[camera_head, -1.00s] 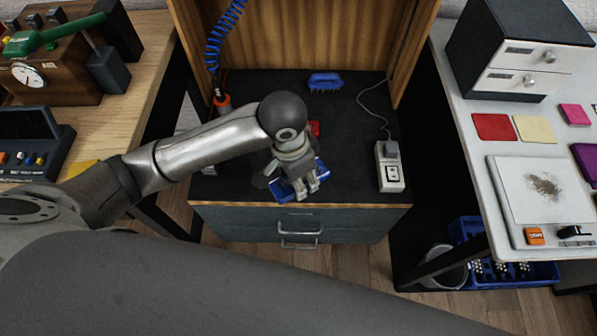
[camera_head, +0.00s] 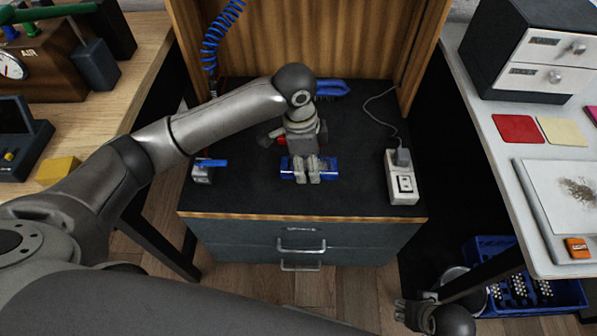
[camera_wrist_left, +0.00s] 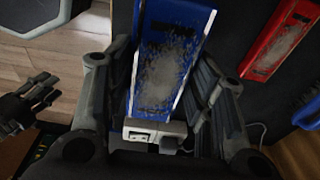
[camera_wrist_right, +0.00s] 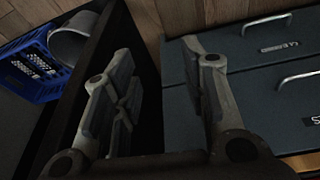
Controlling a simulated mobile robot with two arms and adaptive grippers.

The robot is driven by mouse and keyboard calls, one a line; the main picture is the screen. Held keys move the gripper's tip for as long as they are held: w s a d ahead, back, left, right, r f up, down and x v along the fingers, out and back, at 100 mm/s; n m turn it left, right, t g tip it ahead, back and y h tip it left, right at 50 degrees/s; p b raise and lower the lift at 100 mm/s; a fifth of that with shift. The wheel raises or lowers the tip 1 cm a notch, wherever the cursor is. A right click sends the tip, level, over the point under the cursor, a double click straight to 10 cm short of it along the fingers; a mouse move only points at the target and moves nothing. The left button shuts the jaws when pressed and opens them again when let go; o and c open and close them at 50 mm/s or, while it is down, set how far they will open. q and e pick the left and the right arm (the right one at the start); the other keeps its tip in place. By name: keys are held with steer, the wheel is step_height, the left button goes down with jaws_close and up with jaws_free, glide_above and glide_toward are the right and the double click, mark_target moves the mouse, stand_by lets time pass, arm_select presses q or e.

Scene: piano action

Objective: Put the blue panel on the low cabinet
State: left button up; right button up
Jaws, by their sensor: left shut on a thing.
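The blue panel (camera_head: 326,168) is over the dark top of the low cabinet (camera_head: 240,195), near its front middle. My left gripper (camera_head: 307,171) is shut on the blue panel. In the left wrist view the blue panel (camera_wrist_left: 168,60), with a worn pale patch, lies between the fingers. I cannot tell whether the panel touches the cabinet top. My right gripper (camera_head: 420,312) is low at the right, in front of the cabinet. In the right wrist view its fingers (camera_wrist_right: 160,100) are apart and empty beside the drawer fronts.
A white power strip (camera_head: 402,178) with a cord lies right of the panel. A blue brush (camera_head: 332,89) lies at the back. A small blue-handled item (camera_head: 204,170) lies left. A red panel (camera_wrist_left: 283,40) lies beside the blue one. A blue crate (camera_head: 530,285) is on the floor at right.

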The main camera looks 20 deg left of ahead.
arm_select(q)
steer(key=w+f, duration=0.1)
steer(key=a+f+b, duration=0.1)
steer(key=f, duration=0.1)
steer(key=w+a+f, duration=0.1)
steer(key=shift+w+a+f, duration=0.25)
steer(key=shift+w+f, duration=0.05)
steer(key=shift+f, duration=0.05)
steer(key=shift+w+a+f+b, duration=0.25)
steer(key=shift+a+f+b, duration=0.1)
steer(key=shift+f, duration=0.1)
step_height(320, 180, down, 2)
steer(key=shift+f+b, duration=0.25)
steer(key=shift+b, duration=0.35)
steer(key=shift+f, duration=0.35)
steer(key=shift+w, duration=0.1)
arm_select(e)
steer(key=v, duration=0.8)
steer(key=shift+w+t, duration=0.25)
steer(key=shift+t, duration=0.05)
steer(key=shift+d+r, duration=0.15)
arm_select(q)
steer(key=o, duration=1.1)
steer(key=shift+f, duration=0.1)
